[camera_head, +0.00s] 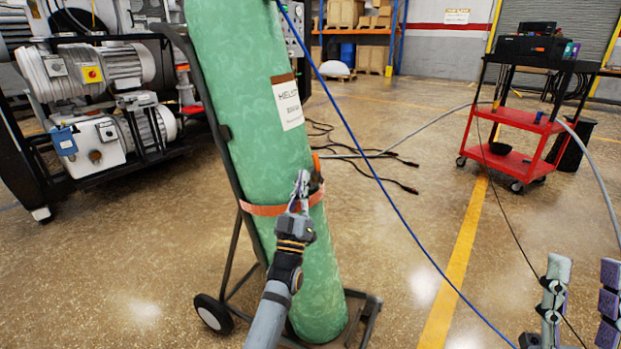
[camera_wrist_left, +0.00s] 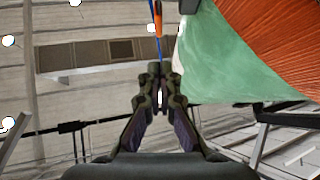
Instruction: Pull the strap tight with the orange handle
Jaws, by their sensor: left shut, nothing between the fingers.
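A green gas cylinder (camera_head: 240,110) stands tilted on a dark hand truck (camera_head: 228,180). An orange strap (camera_head: 262,210) runs around its lower middle. A small orange handle (camera_head: 316,163) sticks up at the strap's right side, partly hidden behind my left gripper. My left gripper (camera_head: 303,180) is shut and empty, pointing up in front of the strap, close to the handle. In the left wrist view its fingers (camera_wrist_left: 158,85) are together, with a thin orange piece (camera_wrist_left: 158,20) beyond them and the strap (camera_wrist_left: 275,40) large at the upper right. My right gripper (camera_head: 582,295) is open at the lower right.
Pump machinery (camera_head: 100,100) stands at left. A red cart (camera_head: 520,135) stands at the back right. Dark cables (camera_head: 365,160) lie on the floor behind. The floor between cylinder and cart is mostly open.

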